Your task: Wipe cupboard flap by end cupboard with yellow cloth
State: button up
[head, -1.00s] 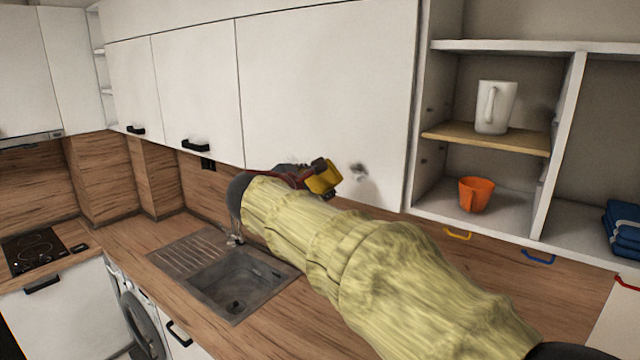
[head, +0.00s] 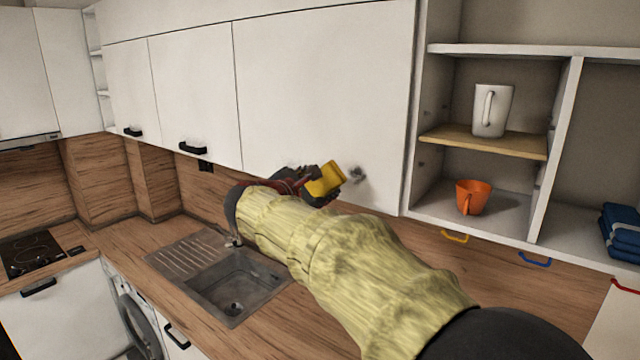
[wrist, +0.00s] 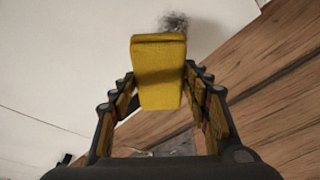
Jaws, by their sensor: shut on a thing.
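My gripper (head: 318,186) is shut on the yellow cloth (head: 325,179), a folded pad that sticks out past the fingertips. The cloth also shows in the wrist view (wrist: 158,72), between the two fingers. The white cupboard flap (head: 320,90) is the wide one beside the open end cupboard (head: 428,120). A dark grey smudge (head: 357,174) is on its lower right part, just right of the cloth. The smudge also shows in the wrist view (wrist: 174,21), just beyond the cloth's far end. I cannot tell whether the cloth touches the flap.
The open shelves hold a white mug (head: 492,110), an orange mug (head: 473,197) and folded blue cloths (head: 621,232). Yellow and blue hooks hang under them. A sink (head: 232,285) is set in the wooden worktop below. My sleeved arm covers part of the worktop.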

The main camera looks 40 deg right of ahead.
aim_at(368, 178)
jog(key=shift+d+r, duration=0.2)
jog(key=shift+d, duration=0.4)
jog(key=shift+p+x, duration=0.35)
jog(key=shift+x, duration=0.65)
jog(key=shift+w+d+r+p, duration=0.1)
jog(key=shift+w+d+p, duration=0.05)
jog(key=shift+d, duration=0.45)
jog(key=shift+w+d+p, duration=0.15)
jog(key=shift+w+d, duration=0.05)
jog(key=shift+d, duration=0.45)
jog(key=shift+w+d, duration=0.3)
jog(key=shift+d, duration=0.6)
jog(key=shift+s+d+b, duration=0.25)
jog(key=shift+s+b, duration=0.25)
jog(key=shift+s, duration=0.45)
jog(key=shift+s+d+b, duration=0.3)
jog(key=shift+s+b, duration=0.15)
jog(key=shift+s, duration=0.45)
jog(key=shift+s+d+b, duration=0.35)
jog(key=shift+s+b, duration=0.05)
jog(key=shift+s, duration=0.45)
jog(key=shift+s+d+b, duration=0.35)
jog(key=shift+s, duration=0.5)
